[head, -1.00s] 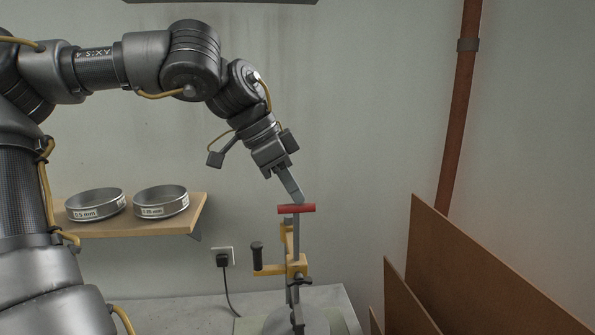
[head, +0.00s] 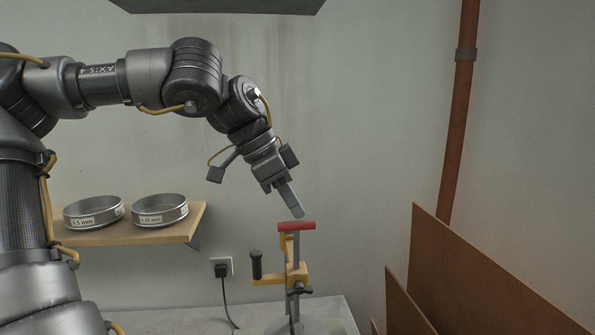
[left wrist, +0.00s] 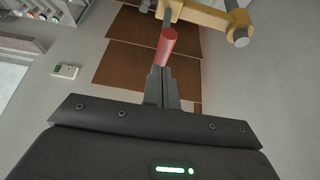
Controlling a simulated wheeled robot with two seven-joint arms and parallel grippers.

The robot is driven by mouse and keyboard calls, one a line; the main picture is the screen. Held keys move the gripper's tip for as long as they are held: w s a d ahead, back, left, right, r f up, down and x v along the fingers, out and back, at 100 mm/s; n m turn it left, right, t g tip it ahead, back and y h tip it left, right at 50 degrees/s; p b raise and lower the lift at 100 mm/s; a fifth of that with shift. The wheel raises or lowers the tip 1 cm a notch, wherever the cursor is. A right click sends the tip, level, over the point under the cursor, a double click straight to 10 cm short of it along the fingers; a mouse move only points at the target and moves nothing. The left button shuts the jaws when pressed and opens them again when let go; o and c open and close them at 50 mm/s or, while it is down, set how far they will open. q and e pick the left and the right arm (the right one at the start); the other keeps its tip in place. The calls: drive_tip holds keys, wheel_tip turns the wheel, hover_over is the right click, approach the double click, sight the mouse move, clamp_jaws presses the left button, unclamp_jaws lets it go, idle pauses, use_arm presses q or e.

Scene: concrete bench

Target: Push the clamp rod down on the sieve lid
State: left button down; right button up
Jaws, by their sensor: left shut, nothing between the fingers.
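The clamp rod is a grey upright bar with a red cross handle (head: 297,226) on top, running down through a yellow clamp frame (head: 294,275). A black knob on a side arm stands at its left. My left gripper (head: 298,213) is shut and empty, its fingertips just above the red handle; I cannot tell whether they touch it. In the left wrist view the shut fingers (left wrist: 161,86) point at the red handle (left wrist: 166,44). The sieve lid at the bottom edge of the head view is mostly cut off. My right gripper is not in view.
A wooden shelf (head: 130,237) holds two labelled round sieves (head: 160,210). A wall socket with a black plug (head: 221,268) and cable is left of the clamp. Brown boards (head: 480,280) lean at the right, near a rusty pipe (head: 458,110).

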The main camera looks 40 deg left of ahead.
use_arm(q)
wheel_tip(320, 180, up, 7)
drive_tip(key=p, duration=0.4)
drive_tip(key=shift+f, duration=0.2)
idle(0.5)
